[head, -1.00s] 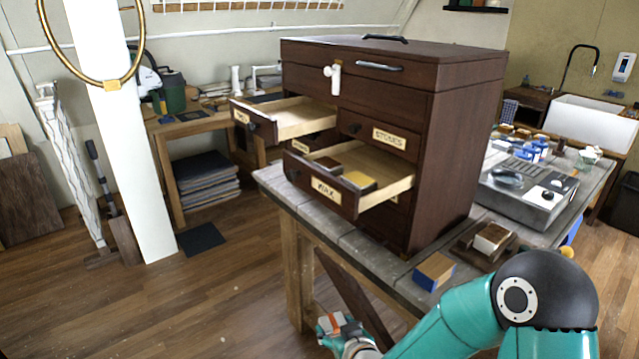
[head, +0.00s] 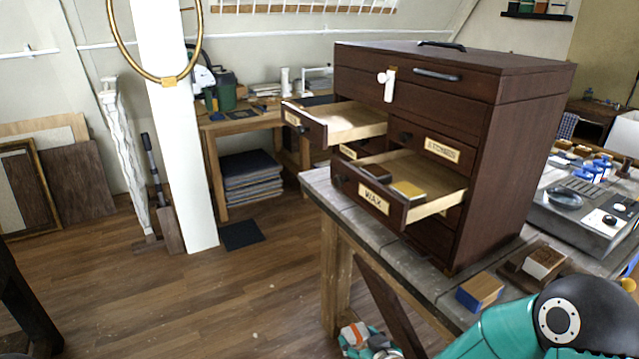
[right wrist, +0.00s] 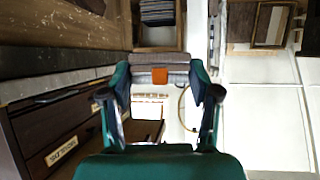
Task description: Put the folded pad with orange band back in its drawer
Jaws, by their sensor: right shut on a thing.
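The folded pad with orange band (right wrist: 143,59) is grey in the right wrist view, its orange band facing the camera. My right gripper (right wrist: 160,78) is shut on it, one finger at each end. In the head view the pad (head: 353,334) and my right gripper (head: 366,343) are low at the bottom edge, in front of and below the tabletop. The dark wood chest (head: 520,150) has an open upper left drawer (head: 304,126) that looks empty, its label unreadable. The WAX drawer (head: 412,214) is open with blocks inside. The STONES drawer (head: 462,143) looks shut. My left gripper is out of view.
The chest stands on a grey worktable (head: 445,288). A blue-sided block (head: 480,292) and a wooden tray with a pale block (head: 544,262) lie near its front right. A white post (head: 170,130) stands left. Open floor lies between post and table.

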